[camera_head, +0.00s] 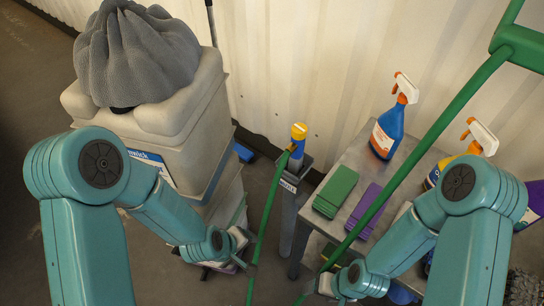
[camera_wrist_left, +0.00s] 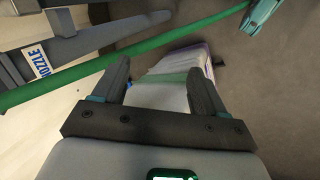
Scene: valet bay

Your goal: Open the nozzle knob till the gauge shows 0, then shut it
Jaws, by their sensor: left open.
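The nozzle, with a yellow knob (camera_head: 298,132) and a blue body, stands upright in a grey holder (camera_head: 288,184) on a post. The holder's NOZZLE label (camera_wrist_left: 40,62) shows in the left wrist view. A green hose (camera_head: 268,208) hangs from the nozzle to the floor. My left gripper (camera_head: 250,257) is open beside the hose, low and left of the post, well below the knob. In the left wrist view its fingers (camera_wrist_left: 160,85) hold nothing. My right gripper (camera_head: 310,290) is low at the bottom centre; its jaws are too small to judge. I cannot make out a gauge.
A grey table (camera_head: 352,165) right of the post holds a blue spray bottle (camera_head: 388,125), a green block (camera_head: 336,192) and a purple block (camera_head: 366,208). A green bar (camera_head: 440,125) crosses above the table.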

